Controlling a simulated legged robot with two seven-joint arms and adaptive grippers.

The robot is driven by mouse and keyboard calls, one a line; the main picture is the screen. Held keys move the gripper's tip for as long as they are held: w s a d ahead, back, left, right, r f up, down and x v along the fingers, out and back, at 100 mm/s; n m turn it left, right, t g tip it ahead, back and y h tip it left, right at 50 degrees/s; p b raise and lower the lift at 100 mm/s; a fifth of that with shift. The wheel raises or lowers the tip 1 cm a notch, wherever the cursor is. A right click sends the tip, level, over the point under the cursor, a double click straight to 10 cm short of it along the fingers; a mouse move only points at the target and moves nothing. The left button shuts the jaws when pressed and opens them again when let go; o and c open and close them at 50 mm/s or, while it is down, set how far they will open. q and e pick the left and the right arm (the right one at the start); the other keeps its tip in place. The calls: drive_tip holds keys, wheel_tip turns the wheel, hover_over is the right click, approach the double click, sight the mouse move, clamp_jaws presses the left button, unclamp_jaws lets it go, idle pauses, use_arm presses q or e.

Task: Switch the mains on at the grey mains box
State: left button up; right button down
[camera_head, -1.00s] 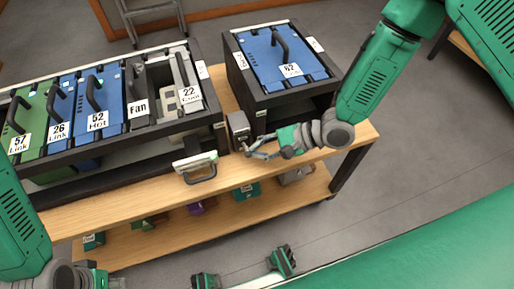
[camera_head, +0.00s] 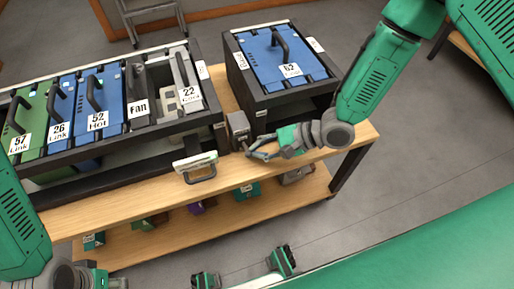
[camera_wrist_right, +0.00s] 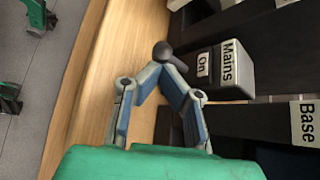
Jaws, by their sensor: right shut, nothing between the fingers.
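The grey mains box (camera_wrist_right: 220,70) fills the upper right of my right wrist view, with labels reading "Mains" and "On". A dark round knob (camera_wrist_right: 162,51) on a short lever sticks out beside it. In the head view the mains box (camera_head: 238,130) stands at the shelf's front, between the two fader housings. My right gripper (camera_head: 252,150) is just in front of it. In the wrist view its fingertips (camera_wrist_right: 158,70) are together, empty, just below the knob; I cannot tell whether they touch it. My left gripper (camera_head: 112,282) is cut off at the bottom left.
A long black housing (camera_head: 110,147) holds green, blue and grey fader units at left. A smaller housing (camera_head: 285,103) with a blue unit stands right of the box.

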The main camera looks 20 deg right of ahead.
drive_tip(key=shift+r, duration=0.15)
drive_tip(key=shift+r+p, duration=0.7)
drive_tip(key=shift+p, duration=0.05)
drive_tip(key=shift+a, duration=0.1)
